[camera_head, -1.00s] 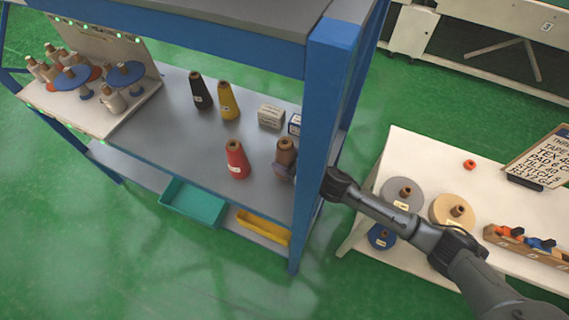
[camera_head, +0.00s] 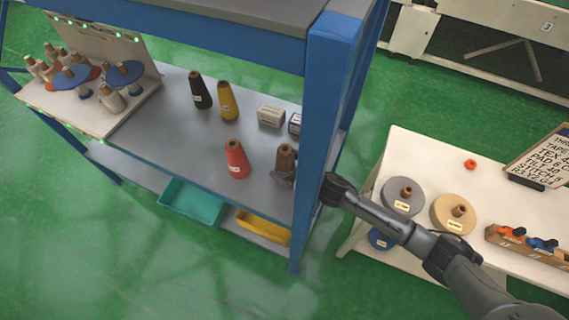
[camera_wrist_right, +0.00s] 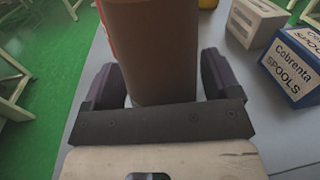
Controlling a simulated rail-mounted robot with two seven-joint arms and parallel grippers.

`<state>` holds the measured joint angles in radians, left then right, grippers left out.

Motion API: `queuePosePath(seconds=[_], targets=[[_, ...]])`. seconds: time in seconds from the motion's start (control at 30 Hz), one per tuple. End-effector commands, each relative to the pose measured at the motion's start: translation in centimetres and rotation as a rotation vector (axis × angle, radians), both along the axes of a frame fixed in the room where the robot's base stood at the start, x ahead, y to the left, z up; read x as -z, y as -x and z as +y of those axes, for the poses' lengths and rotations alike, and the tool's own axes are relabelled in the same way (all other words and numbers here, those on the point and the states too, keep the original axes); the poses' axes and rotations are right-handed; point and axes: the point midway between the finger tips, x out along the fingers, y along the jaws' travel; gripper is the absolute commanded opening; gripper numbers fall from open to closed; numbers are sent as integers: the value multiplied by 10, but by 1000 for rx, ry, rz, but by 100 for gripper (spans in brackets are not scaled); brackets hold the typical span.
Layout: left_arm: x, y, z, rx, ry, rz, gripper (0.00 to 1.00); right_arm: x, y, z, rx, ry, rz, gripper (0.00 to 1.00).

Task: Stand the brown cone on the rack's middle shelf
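The brown cone (camera_head: 286,157) is upright at the right end of the rack's grey middle shelf (camera_head: 185,140), close to the blue front post. My right gripper (camera_head: 283,180) is around its lower part, reaching in past the post. In the right wrist view the brown cone (camera_wrist_right: 160,50) fills the space between the two dark fingers (camera_wrist_right: 163,85), which lie close along its sides. The gripper appears shut on it. The cone's base is hidden by the gripper, so I cannot tell whether it touches the shelf. My left gripper is not in view.
A red cone (camera_head: 237,160) stands left of the brown one; black (camera_head: 200,92) and yellow (camera_head: 227,101) cones stand farther back. A white box (camera_head: 271,116) and a blue-and-white box (camera_head: 295,124) are behind. The blue post (camera_head: 325,130) stands beside my right arm.

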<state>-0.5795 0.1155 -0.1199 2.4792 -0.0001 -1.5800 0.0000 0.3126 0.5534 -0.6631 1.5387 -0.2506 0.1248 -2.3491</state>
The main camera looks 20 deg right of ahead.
Motion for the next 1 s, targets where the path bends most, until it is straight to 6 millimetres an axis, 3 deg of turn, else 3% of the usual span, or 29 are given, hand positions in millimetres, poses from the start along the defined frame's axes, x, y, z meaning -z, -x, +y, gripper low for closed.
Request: queuePosePath(seconds=[0.33,0.8,1.0], targets=[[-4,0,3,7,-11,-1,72,-3,3,-2,0,1,1,82],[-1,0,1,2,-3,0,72,-3,70,-51,1,1,2,82],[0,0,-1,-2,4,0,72,-3,88,-64,0,0,1,82]])
